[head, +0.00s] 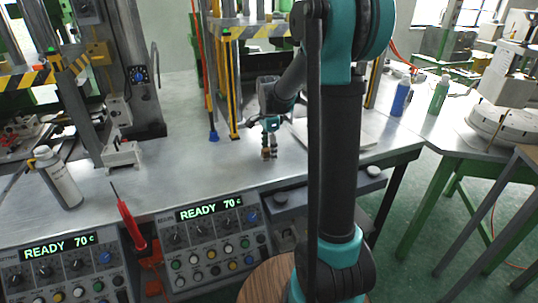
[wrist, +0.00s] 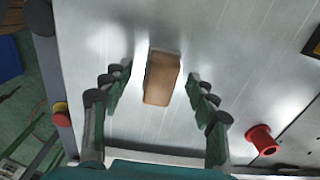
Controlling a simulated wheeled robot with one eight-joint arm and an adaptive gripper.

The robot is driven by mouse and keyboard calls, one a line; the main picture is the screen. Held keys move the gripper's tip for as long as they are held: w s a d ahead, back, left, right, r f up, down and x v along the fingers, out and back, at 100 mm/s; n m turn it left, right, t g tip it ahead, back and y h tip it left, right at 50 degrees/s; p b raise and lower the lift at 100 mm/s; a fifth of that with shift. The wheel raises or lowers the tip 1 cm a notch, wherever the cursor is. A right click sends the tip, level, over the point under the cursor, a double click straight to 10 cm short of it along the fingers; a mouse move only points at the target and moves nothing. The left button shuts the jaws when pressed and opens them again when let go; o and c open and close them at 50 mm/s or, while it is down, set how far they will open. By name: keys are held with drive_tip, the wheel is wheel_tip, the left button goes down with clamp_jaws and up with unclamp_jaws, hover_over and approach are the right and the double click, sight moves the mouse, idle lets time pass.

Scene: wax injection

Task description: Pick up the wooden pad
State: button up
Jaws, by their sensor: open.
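The wooden pad (wrist: 161,80) is a small brown block lying on the metal table top in the wrist view. My gripper (wrist: 159,76) is open, with one finger to the left of the pad and the other to its right, and a clear gap on both sides. In the head view my gripper (head: 269,152) points down over the middle of the table. A small brown patch shows at its fingertips there, but I cannot make out the pad clearly.
The metal table (head: 225,160) is mostly bare around my gripper. Yellow and orange press posts (head: 232,85) stand just behind and left. A white bottle (head: 57,178) stands far left; control panels (head: 212,240) line the front. A red cylinder (wrist: 262,140) is lower right in the wrist view.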

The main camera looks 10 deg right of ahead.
drive_tip(key=shift+c, duration=0.4)
clamp_jaws()
wheel_tip(320, 180, up, 20)
idle(0.6)
